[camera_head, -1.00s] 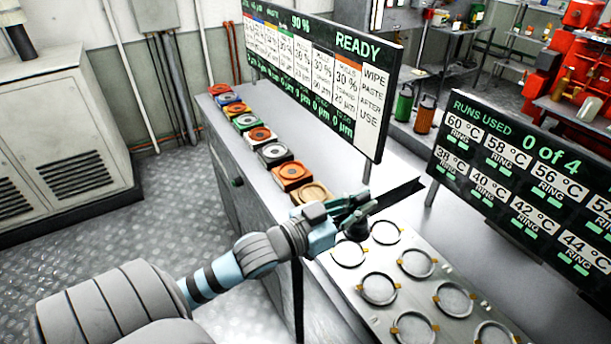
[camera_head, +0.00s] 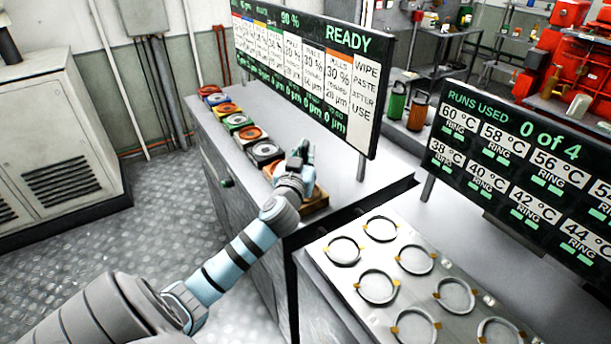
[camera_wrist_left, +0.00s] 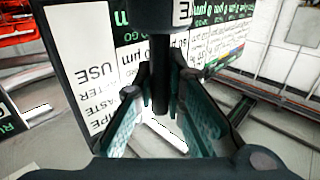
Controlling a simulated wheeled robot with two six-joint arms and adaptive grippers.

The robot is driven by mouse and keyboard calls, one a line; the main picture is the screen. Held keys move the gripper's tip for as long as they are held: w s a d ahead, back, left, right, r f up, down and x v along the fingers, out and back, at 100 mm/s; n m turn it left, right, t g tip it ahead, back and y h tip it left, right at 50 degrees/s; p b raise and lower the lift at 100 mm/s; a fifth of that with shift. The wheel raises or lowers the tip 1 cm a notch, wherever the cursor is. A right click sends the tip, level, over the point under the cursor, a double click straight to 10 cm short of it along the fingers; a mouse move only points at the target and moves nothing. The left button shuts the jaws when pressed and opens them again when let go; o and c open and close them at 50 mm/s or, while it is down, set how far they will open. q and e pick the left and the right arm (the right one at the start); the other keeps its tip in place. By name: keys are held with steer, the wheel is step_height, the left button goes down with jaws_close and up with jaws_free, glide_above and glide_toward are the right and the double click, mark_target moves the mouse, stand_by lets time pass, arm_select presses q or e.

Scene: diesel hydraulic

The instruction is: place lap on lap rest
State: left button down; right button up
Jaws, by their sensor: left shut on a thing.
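My left gripper (camera_head: 301,152) is over the near end of the row of blocks in the head view. In the left wrist view, its teal-lined fingers (camera_wrist_left: 160,92) are closed around a dark upright rod (camera_wrist_left: 160,65) with a wider dark end, apparently the lap. In the head view my gripper hides the lap. A tan block (camera_head: 314,200), likely the lap rest, is at the near end of the row. My wrist partly covers it, and I cannot tell the gap between lap and block. My right gripper is out of view.
Several coloured blocks with round tops (camera_head: 239,122) line the counter's left edge. The READY board (camera_head: 345,95) stands close behind my gripper. A metal plate with several rings (camera_head: 415,260) lies at the right, before the RUNS USED board (camera_head: 520,170).

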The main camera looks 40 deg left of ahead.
arm_select(q)
step_height(320, 180, down, 5)
steer(key=shift+f+b, duration=0.2)
steer(key=shift+b, duration=0.55)
steer(key=shift+d+r, duration=0.1)
steer(key=c, duration=1.7)
jaws_free()
steer(key=shift+o, duration=0.2)
steer(key=v, duration=1.2)
steer(key=shift+d, duration=0.1)
